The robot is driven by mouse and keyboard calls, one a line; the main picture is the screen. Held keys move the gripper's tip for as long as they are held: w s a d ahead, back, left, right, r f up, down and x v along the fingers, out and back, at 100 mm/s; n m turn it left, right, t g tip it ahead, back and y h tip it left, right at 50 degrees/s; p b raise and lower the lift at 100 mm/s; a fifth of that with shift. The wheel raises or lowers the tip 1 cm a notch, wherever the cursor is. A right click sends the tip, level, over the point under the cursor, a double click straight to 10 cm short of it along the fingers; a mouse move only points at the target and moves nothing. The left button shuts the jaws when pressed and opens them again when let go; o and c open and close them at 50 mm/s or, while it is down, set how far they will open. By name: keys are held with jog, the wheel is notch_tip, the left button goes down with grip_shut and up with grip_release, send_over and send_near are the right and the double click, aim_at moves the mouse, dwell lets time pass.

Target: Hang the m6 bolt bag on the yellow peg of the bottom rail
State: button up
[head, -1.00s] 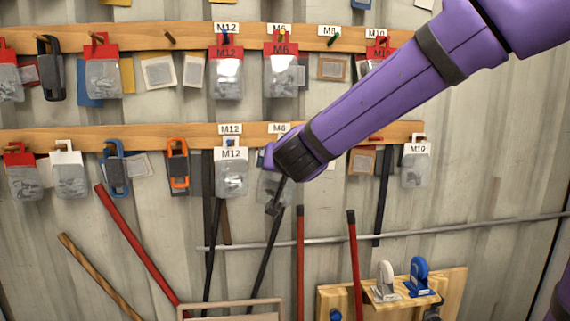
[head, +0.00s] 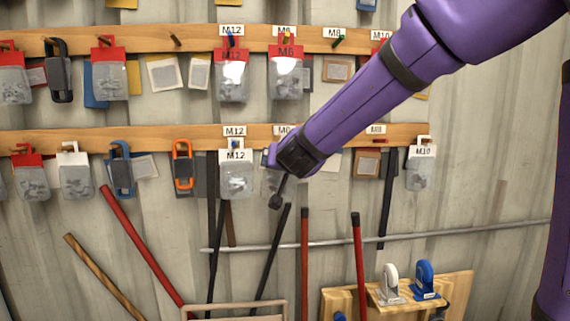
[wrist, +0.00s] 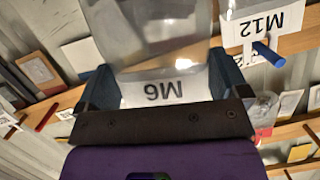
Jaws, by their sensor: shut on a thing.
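The M6 bolt bag is clear with a white header; in the wrist view its header (wrist: 162,92) lies upside down between my gripper's two blue fingers (wrist: 160,80). My gripper is shut on it. In the head view my gripper (head: 272,160) is at the bottom rail (head: 75,139), just below an M6 label, and part of the clear bag (head: 270,184) shows beside it. The arm covers this stretch of rail. The yellow peg is hidden in both views, so I cannot tell whether the bag touches it.
A white-headed M12 bag (head: 236,180) hangs close at the left; its blue peg (wrist: 268,53) shows in the wrist view. A red-headed M6 bag (head: 286,75) hangs on the rail above. A white M10 bag (head: 421,168) hangs at the right. Long rods lean below.

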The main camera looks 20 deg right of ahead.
jog(key=shift+d+r+x, duration=0.1)
jog(key=shift+r+x, duration=0.1)
jog(key=shift+x, duration=0.7)
jog(key=shift+d+r+x, duration=0.1)
jog(key=shift+r+x, duration=0.05)
jog(key=shift+x, duration=0.7)
jog(key=shift+d+r+x, duration=0.1)
jog(key=shift+r+x, duration=0.1)
jog(key=shift+x, duration=0.7)
jog(key=shift+w, duration=0.25)
jog(key=o, duration=0.6)
jog(key=shift+s, duration=0.1)
